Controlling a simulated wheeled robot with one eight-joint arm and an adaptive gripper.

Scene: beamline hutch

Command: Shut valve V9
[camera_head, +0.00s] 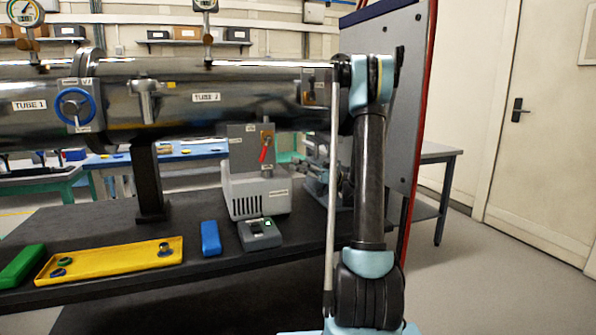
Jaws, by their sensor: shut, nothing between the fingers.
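I cannot make out a label reading V9. A red lever (263,153) hangs, slightly tilted, on a grey panel (243,145) under the tube marked TUBE 2 (206,97), beside small tags I cannot read. My arm stands upright at the right of the view, with its upper joint near the tube's right end. I cannot make out my gripper; no fingers show clearly.
The dark bench holds a grey pump-like box (257,195), a small grey device (260,234), a blue block (210,238), a yellow tray (112,259) and a green block (20,265). A tall grey panel (425,90) stands behind my arm. Floor (470,275) is clear at right.

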